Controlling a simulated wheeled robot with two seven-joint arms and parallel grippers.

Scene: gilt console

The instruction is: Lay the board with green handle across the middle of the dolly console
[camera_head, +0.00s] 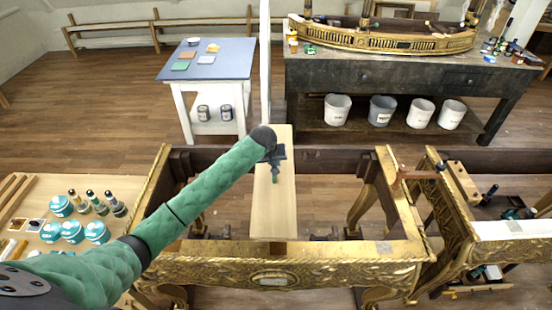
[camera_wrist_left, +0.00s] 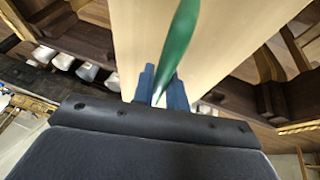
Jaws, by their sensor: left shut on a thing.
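The pale wooden board (camera_head: 274,210) lies lengthwise front to back over the open top of the gilt console (camera_head: 330,268), near its middle. Its near end is at the front rail and its far end reaches past the dark back rail. I cannot tell whether it touches the rails. My left gripper (camera_head: 275,168) is above the board, shut on its green handle (camera_head: 275,179). In the left wrist view the green handle (camera_wrist_left: 180,40) runs between the fingers (camera_wrist_left: 164,88), with the board (camera_wrist_left: 225,40) behind it. My right gripper is not in view.
A second gilt piece (camera_head: 450,215) stands close on the right with tools on it. A pale table (camera_head: 30,205) with teal tins is at the left.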

